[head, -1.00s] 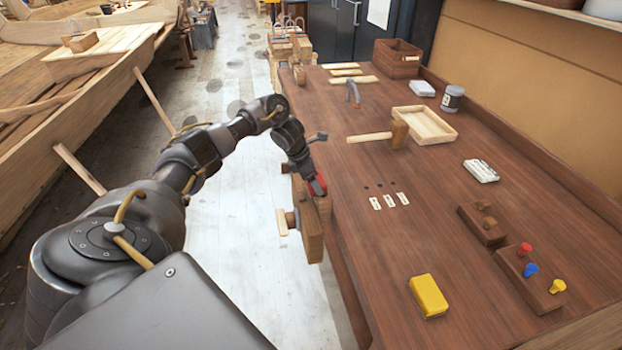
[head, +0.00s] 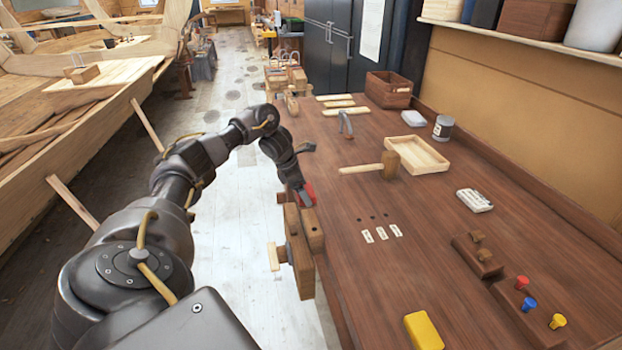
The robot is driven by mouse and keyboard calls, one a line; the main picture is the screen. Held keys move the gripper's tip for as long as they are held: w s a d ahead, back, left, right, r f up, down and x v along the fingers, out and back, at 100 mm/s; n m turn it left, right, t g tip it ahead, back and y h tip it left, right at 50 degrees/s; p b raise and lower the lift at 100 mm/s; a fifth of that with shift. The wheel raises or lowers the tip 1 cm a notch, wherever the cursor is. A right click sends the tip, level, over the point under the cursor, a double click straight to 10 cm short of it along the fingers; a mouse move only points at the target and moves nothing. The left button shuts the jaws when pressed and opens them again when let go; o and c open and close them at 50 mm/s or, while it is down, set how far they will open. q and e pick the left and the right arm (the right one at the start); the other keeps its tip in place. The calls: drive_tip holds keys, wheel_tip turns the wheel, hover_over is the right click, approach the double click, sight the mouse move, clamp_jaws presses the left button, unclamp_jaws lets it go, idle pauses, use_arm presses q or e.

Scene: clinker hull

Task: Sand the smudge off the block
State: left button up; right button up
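My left gripper (head: 306,196) is at the bench's left edge, just above and behind the wooden vise (head: 299,262). Red shows at its tip; I cannot tell whether this is its fingers or a held thing. A wooden block-like piece (head: 313,232) stands at the top of the vise, right below the gripper. I cannot make out a smudge on it. A small gap or light contact between gripper and wood cannot be told apart. A yellow block (head: 423,331) lies on the near part of the bench. My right gripper is out of view.
The bench's middle is mostly clear. A boat hull (head: 60,170) stands at the left.

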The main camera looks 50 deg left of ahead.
use_arm(q)
drive_tip(key=shift+a+r, duration=0.1)
drive_tip(key=shift+r, duration=0.5)
drive_tip(key=shift+w+r+p, duration=0.3)
drive_tip(key=shift+r+p, duration=0.35)
drive_tip(key=shift+p, duration=0.15)
drive_tip(key=shift+d+r, duration=0.25)
drive_tip(key=shift+s+r, duration=0.1)
drive_tip(key=shift+r, duration=0.1)
drive_tip(key=shift+a+f, duration=0.1)
